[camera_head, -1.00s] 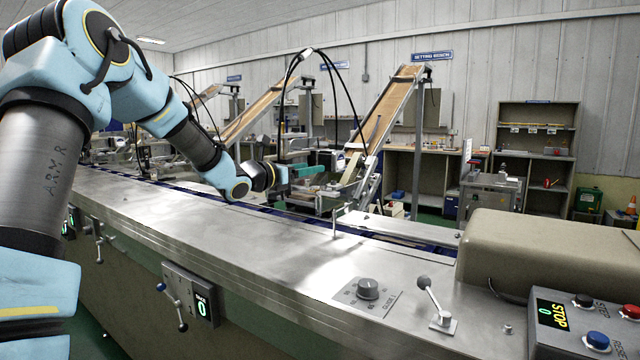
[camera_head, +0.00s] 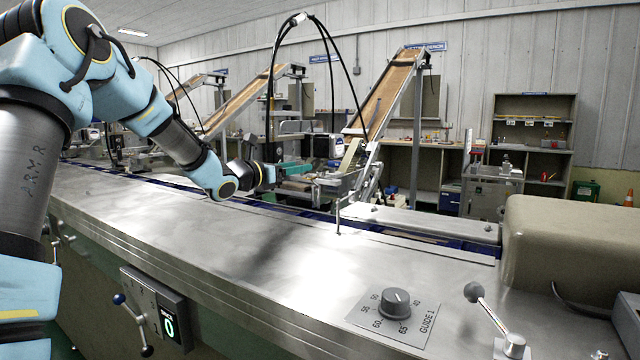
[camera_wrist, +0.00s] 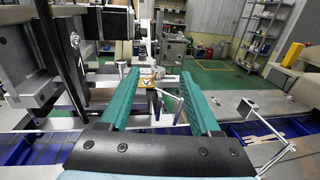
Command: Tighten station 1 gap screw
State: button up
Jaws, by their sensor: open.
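My gripper (camera_head: 293,169), with teal fingers, is stretched out over the far side of the machine deck, beside the small metal frame (camera_head: 340,182) at the foot of the nearest inclined feeder (camera_head: 385,95). In the wrist view my gripper (camera_wrist: 160,82) is open, with nothing held between its fingers. Beyond and between the fingertips is a small fitting with a yellow label (camera_wrist: 148,82) and dark posts below it. A thin bent metal rod (camera_wrist: 170,97) shows beside it. I cannot clearly pick out the station 1 gap screw in either view.
The steel deck (camera_head: 230,225) is broad and mostly clear. A guide dial (camera_head: 396,302), a ball-topped lever (camera_head: 490,312) and a beige cover (camera_head: 570,245) stand at the right. A black column (camera_wrist: 70,60) rises close left of the fingers. Blue conveyor trays (camera_wrist: 245,130) run below.

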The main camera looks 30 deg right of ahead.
aim_at(318, 172)
jog(key=w+d+f, duration=0.1)
jog(key=d, duration=0.2)
jog(key=w+d+f, duration=0.1)
jog(key=d, duration=0.2)
jog(key=w+d+f, duration=0.1)
jog(key=d, duration=0.3)
jog(key=shift+w+p, duration=0.3)
jog(key=shift+w, duration=0.1)
jog(key=shift+r, duration=0.1)
grip_shut()
dwell(0.3)
